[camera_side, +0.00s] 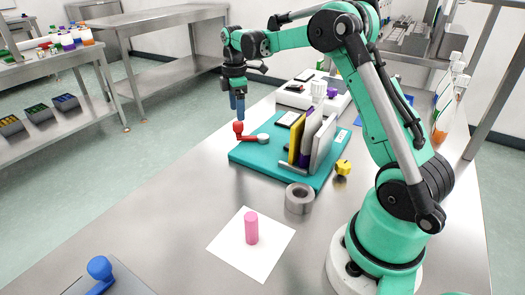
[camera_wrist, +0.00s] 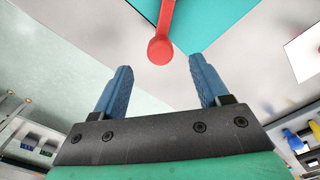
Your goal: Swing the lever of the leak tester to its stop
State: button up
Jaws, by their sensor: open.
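The red lever (camera_side: 249,138) lies across the left corner of a teal base plate (camera_side: 262,162). One end meets a pale round hub (camera_side: 263,138) on the plate; the other carries an upright red knob (camera_side: 238,127). My gripper (camera_side: 238,116) points down just above the knob, its blue fingers spread. In the wrist view the lever's red arm (camera_wrist: 165,17) enters from the top, and its knob (camera_wrist: 160,50) shows centred ahead of the gap between the open fingers (camera_wrist: 160,68). Nothing is held. I cannot tell whether the fingers touch the knob.
Upright yellow, purple and grey plates (camera_side: 319,145) stand on the teal plate, right of the lever. The bench left of the lever is clear.

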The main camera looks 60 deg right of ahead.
aim_at(238, 123)
notch_tip(238, 123, down, 5)
jog(key=shift+r, duration=0.1)
jog(key=shift+c, duration=0.3)
grip_shut()
dwell(1.3)
